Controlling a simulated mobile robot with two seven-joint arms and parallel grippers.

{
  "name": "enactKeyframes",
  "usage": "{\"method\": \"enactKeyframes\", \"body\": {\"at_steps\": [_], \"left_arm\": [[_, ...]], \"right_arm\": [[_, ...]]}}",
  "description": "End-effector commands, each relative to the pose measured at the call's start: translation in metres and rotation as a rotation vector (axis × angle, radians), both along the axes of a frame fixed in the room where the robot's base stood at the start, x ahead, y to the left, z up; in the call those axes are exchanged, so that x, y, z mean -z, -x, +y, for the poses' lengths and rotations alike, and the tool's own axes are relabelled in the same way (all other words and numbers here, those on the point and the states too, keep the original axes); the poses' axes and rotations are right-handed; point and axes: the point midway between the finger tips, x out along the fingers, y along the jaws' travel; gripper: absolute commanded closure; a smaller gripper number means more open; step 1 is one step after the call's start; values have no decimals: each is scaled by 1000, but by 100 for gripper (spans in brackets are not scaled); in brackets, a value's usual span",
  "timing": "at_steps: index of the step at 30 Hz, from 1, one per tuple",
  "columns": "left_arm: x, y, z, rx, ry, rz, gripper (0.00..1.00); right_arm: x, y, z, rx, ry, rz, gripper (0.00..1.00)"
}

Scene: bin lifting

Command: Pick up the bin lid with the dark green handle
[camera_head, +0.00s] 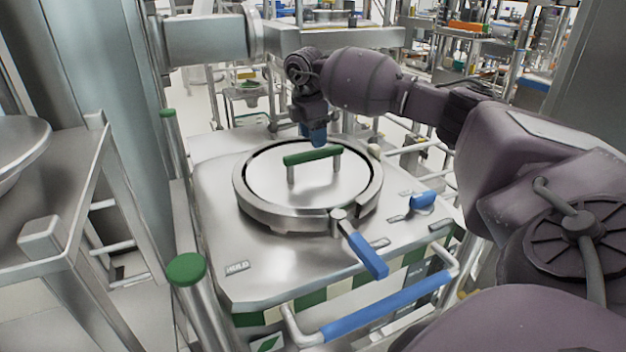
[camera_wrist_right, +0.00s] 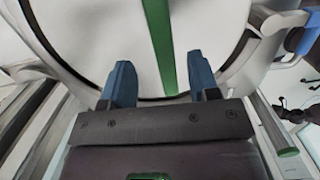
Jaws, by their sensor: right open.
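The round steel bin lid (camera_head: 265,184) lies in the ring on top of the steel bin. Its dark green handle (camera_head: 312,155) stands up on two short posts across the lid's middle. My right gripper (camera_head: 316,136) is just behind and above the handle, with blue fingers pointing down. In the right wrist view the two blue fingers (camera_wrist_right: 162,82) are apart and empty. The green handle (camera_wrist_right: 160,45) runs away from between them, and the lid (camera_wrist_right: 110,40) fills the area beyond. I cannot tell how high the fingers are above the lid. My left gripper is not in view.
A latch with a blue grip (camera_head: 368,256) sticks out from the ring's front. A blue-sleeved bar (camera_head: 385,306) runs along the bin's front. A green-capped post (camera_head: 186,269) stands at the left, beside a steel table (camera_head: 60,215).

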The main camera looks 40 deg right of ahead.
Motion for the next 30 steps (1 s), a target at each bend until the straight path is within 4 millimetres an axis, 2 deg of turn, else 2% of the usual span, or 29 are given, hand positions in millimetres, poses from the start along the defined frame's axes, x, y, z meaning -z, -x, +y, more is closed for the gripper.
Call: {"method": "enactKeyframes", "body": {"at_steps": [5,15,30], "left_arm": [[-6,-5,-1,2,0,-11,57],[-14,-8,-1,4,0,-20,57],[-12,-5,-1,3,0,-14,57]], "right_arm": [[11,2,0,-1,1,1,45],[51,5,-1,0,0,1,45],[54,4,-1,-1,0,0,45]]}}
